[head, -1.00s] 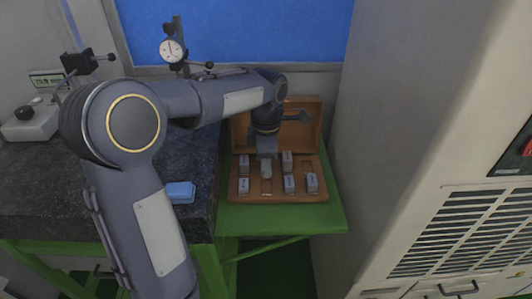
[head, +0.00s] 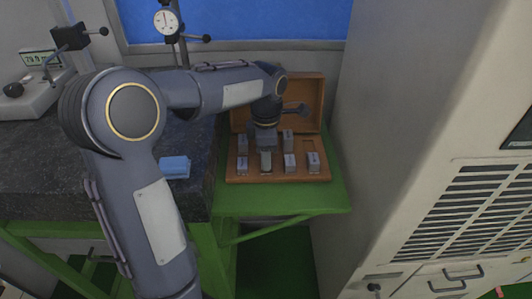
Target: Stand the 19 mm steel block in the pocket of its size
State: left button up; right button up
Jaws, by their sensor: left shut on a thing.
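My left gripper (head: 266,142) is over the open wooden case (head: 236,177), pointing down. It is shut on a small steel block (head: 266,162), partly hidden by the jaws. The held block is upright, in line with the front row of blocks, between the front-left block (head: 242,164) and another front block (head: 290,163). I cannot tell whether its foot is inside the pocket there. More blocks stand at the back left (head: 243,143) and back middle (head: 287,138). Their size marks are too small to read. My right gripper is not in view.
The case stands on a green shelf (head: 325,199), its raised lid (head: 300,92) behind. A tall grey cabinet (head: 400,120) closes the right side. On the dark bench at left are a blue cloth (head: 174,167), a dial gauge (head: 166,21) and a display unit (head: 30,95).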

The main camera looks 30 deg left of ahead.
pick_arm(q)
jog(key=shift+f+b, duration=0.3)
jog(key=shift+f, duration=0.3)
jog(key=o, duration=1.2)
jog(key=shift+c, duration=0.2)
notch_tip(320, 180, up, 8)
jog(key=shift+f, duration=0.1)
